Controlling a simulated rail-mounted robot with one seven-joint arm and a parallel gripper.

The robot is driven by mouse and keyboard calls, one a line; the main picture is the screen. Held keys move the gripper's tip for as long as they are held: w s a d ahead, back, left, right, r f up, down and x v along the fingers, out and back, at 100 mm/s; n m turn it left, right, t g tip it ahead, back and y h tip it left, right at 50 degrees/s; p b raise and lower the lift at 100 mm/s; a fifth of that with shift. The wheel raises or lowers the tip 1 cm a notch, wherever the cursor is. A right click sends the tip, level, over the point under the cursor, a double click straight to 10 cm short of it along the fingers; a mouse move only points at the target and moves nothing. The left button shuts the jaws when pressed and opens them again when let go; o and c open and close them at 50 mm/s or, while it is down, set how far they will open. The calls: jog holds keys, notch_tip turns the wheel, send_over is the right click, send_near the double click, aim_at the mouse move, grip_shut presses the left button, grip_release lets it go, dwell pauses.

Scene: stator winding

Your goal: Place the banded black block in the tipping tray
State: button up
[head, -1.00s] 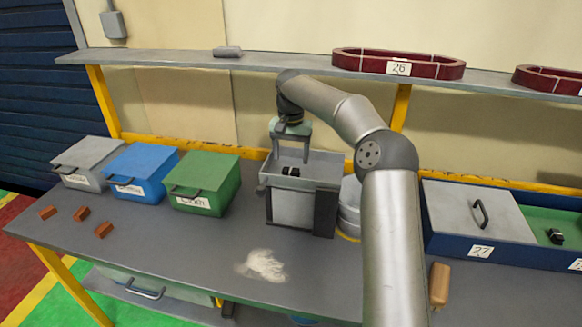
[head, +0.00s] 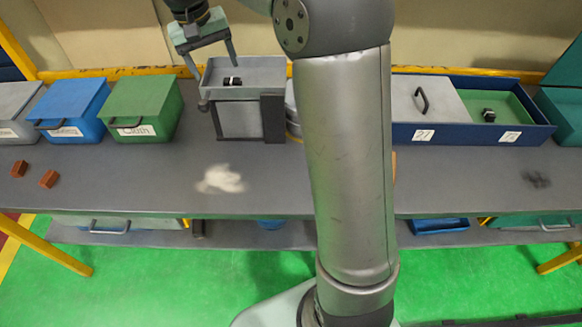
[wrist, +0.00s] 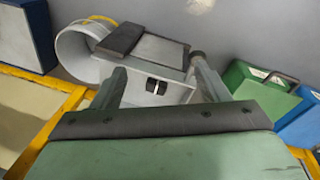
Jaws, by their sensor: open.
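A black block with a white band (head: 232,81) lies inside the grey tipping tray (head: 268,64) on its stand. It also shows in the wrist view (wrist: 156,86), on the tray floor (wrist: 178,97). My gripper (head: 212,68) is open and empty, above and to the left of the block, with its fingers apart and tilted. In the wrist view, the fingers (wrist: 158,67) appear on both sides of the tray, clear of the block. A second, similar banded black block (head: 489,115) sits in the green-floored compartment of the blue bin (head: 450,133) at right.
Green (head: 140,105), blue (head: 72,105) and grey lidded boxes stand left of the tray. A white round container (wrist: 85,48) is beside the tray. Reddish-brown blocks (head: 48,179) and a pale powder patch (head: 220,179) lie on the bench. The bench front is mostly clear.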

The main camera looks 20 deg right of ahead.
jog(key=s+d+f, duration=0.1)
jog(key=s+f, duration=0.2)
jog(key=s, duration=0.7)
jog(key=s+d+f+y, duration=0.1)
jog(key=s+f, duration=0.3)
jog(key=s, duration=0.6)
jog(key=s+d+f+y, duration=0.1)
jog(key=s+d+f, duration=0.2)
jog(key=s, duration=0.7)
jog(key=shift+s+f+n+t, duration=0.15)
jog(key=shift+f+n+t, duration=0.15)
jog(key=shift+f, duration=0.15)
